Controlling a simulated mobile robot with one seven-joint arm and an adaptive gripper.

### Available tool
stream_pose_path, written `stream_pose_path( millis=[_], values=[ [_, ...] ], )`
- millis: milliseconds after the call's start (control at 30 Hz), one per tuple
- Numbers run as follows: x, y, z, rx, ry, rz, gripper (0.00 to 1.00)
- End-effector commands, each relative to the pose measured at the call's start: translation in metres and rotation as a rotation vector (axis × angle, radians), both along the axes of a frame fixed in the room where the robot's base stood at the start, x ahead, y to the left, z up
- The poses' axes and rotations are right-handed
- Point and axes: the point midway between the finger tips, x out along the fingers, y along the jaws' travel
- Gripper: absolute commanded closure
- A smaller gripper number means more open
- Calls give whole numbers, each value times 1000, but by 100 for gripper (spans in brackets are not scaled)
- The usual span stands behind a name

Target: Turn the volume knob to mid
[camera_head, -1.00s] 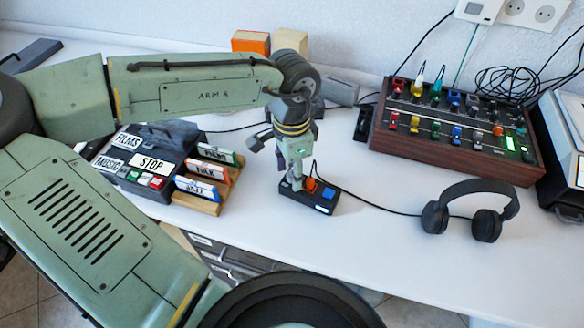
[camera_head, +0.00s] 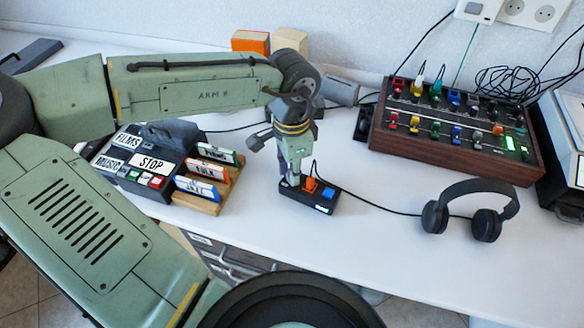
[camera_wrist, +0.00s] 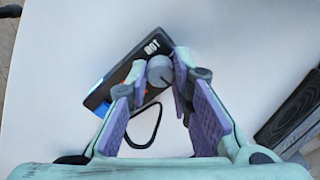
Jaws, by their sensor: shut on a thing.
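A small black control box (camera_head: 322,208) lies on the white table, with an orange button (camera_head: 310,185) and a blue button (camera_head: 328,193) on its top. A round grey knob (camera_wrist: 160,71) stands at one end of the box, beside white lettering only partly readable. My gripper (camera_head: 290,182) points down at the left end of the box. In the wrist view its purple-padded fingers (camera_wrist: 158,78) are closed around the knob, one on each side. In the head view the fingers mostly hide the knob. I cannot read the knob's setting.
A rack with labelled cards (camera_head: 205,198) stands close left of the box. Headphones (camera_head: 470,215) lie to the right, and a wooden-sided mixer (camera_head: 455,150) stands behind them. A black cable (camera_head: 375,204) runs from the box across the table. The front middle table is clear.

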Motion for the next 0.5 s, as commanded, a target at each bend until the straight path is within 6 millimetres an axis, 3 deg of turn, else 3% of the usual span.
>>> stream_pose_path(
  millis=[500],
  values=[
    [0, -1, 0, -1, -1, -68, 100]
  ],
)
